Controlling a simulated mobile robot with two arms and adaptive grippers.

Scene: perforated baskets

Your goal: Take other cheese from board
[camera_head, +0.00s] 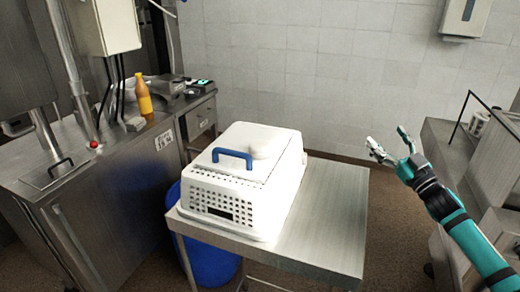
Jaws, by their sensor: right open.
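I cannot tell whether this flat top is the board or a lid. A blue handle (232,156) stands up at its front left. The basket sits on a steel table (327,220). My right gripper (387,141) is open and empty, right of the table and well apart from the lump. My left gripper is out of view. I see no second cheese.
A blue bin (207,262) stands under the table's left side. A steel counter (150,140) on the left holds an orange bottle (144,95) and a scale-like device (168,87). A grey unit with shelves (450,150) is at right. The table's right part is clear.

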